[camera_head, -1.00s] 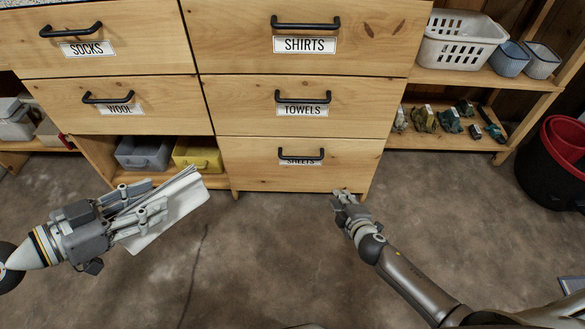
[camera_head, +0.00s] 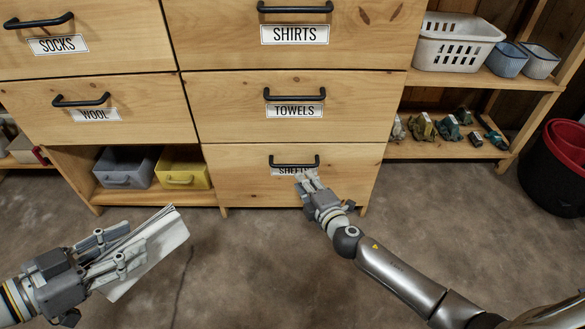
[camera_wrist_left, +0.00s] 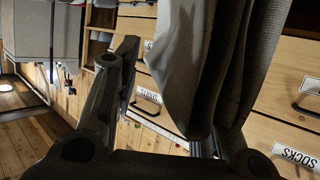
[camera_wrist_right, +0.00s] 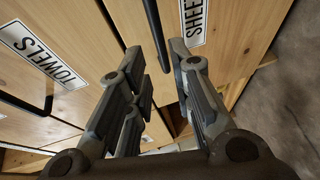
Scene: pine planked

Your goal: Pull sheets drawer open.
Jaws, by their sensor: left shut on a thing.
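The sheets drawer (camera_head: 235,175) is the bottom one in the middle column and looks shut. Its black bar handle (camera_head: 294,164) runs above a partly covered SHEETS label (camera_head: 286,171). My right gripper (camera_head: 308,180) is at the right part of this handle. In the right wrist view its fingers (camera_wrist_right: 158,72) are apart, with the end of the black handle (camera_wrist_right: 154,30) showing between them; contact cannot be told. My left gripper (camera_head: 115,250) is shut on a folded pale grey cloth (camera_head: 152,258), held out in front of the cabinet, well left of the drawer.
Above are the towels drawer (camera_head: 225,105) and the shirts drawer (camera_head: 225,40). A grey bin (camera_head: 125,178) and a yellow bin (camera_head: 182,178) sit in an open shelf at left. A red and black bucket (camera_head: 555,170) stands at right. The floor before the drawers is clear.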

